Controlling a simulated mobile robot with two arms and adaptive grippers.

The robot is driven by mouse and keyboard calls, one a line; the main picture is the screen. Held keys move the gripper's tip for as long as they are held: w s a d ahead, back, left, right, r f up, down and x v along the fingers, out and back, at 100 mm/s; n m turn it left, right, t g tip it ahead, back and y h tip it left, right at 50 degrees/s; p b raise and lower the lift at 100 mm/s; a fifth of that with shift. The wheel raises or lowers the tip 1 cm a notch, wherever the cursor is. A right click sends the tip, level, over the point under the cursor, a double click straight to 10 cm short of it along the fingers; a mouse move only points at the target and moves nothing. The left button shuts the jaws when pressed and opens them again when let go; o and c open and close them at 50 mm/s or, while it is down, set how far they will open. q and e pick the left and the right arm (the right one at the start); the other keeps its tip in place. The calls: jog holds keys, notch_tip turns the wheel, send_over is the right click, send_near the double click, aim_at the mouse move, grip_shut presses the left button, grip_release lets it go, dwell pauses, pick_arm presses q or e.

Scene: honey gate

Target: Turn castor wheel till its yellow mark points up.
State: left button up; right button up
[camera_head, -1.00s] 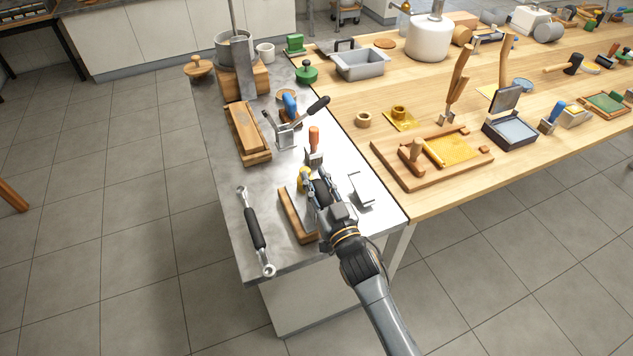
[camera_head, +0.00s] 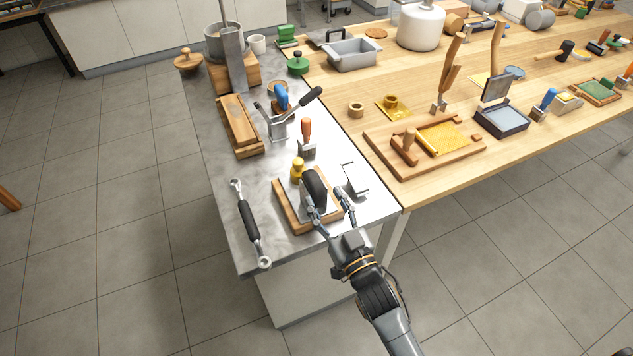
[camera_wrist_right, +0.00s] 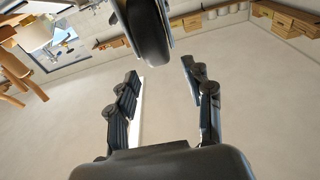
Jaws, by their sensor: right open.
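The castor wheel (camera_head: 316,186) is dark and stands upright in a metal bracket on a wooden base (camera_head: 325,220) near the front of the metal bench top. A yellow knob-like piece (camera_head: 297,172) is just behind it to the left. No yellow mark shows on the wheel's visible surface. My right gripper (camera_head: 332,203) is open and empty at the near side of the wheel. In the right wrist view the wheel (camera_wrist_right: 146,32) is beyond the spread fingertips (camera_wrist_right: 160,70), with nothing between the fingers. My left gripper is not in view.
A double-ended wrench (camera_head: 250,223) lies left of the base. A bent metal plate (camera_head: 355,180) is to its right, and an orange-handled tool (camera_head: 306,137) stands behind. The wooden table (camera_head: 420,190) with several tools adjoins on the right. Open floor is in front.

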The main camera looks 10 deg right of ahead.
jog(key=v, duration=0.3)
jog(key=shift+s, duration=0.1)
jog(key=shift+d+f, duration=0.1)
jog(key=shift+d, duration=0.05)
